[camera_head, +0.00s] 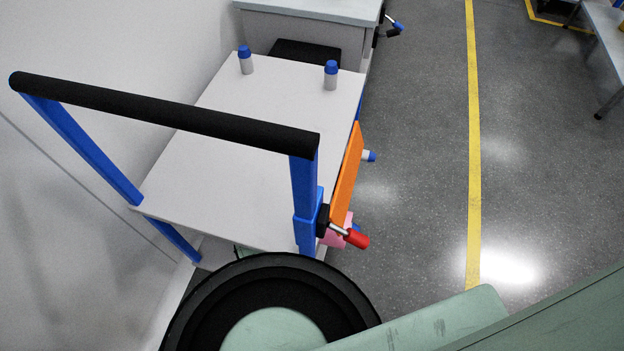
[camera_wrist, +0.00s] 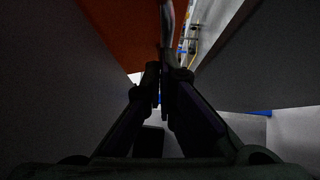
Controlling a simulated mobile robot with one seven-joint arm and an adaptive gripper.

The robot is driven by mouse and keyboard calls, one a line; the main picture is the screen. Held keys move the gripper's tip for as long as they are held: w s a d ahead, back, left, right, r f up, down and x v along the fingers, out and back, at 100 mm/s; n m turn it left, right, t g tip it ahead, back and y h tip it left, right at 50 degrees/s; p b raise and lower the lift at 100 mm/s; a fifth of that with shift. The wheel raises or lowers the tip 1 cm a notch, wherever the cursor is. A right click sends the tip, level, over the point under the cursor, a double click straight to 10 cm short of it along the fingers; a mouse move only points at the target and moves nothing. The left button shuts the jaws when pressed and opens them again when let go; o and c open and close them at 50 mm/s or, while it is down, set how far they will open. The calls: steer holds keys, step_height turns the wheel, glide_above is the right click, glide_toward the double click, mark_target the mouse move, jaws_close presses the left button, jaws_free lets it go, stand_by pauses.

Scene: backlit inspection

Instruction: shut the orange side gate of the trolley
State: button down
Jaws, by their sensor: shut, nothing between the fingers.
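The trolley has a pale top deck (camera_head: 240,150), blue posts and a black push bar (camera_head: 160,108). Its orange side gate (camera_head: 348,172) shows as a narrow slanting strip along the deck's right side. I cannot tell how far it stands from its closed position. In the wrist view the orange gate (camera_wrist: 122,30) fills the upper left as a dark panel. My gripper (camera_wrist: 161,72) is shut and empty there, with its fingertips close to the gate and to a metal rod (camera_wrist: 167,25); contact is unclear. The gripper is not distinguishable in the head view.
A red-gripped lever (camera_head: 355,239) juts from the near blue post, beside a pink object (camera_head: 335,232). A wall closes the left side. Open floor lies to the right, crossed by a yellow line (camera_head: 473,150).

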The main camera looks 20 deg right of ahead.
steer(key=shift+s+d+f+b, duration=0.3)
steer(key=shift+s+d+f, duration=0.1)
steer(key=shift+d, duration=0.1)
steer(key=shift+w, duration=0.15)
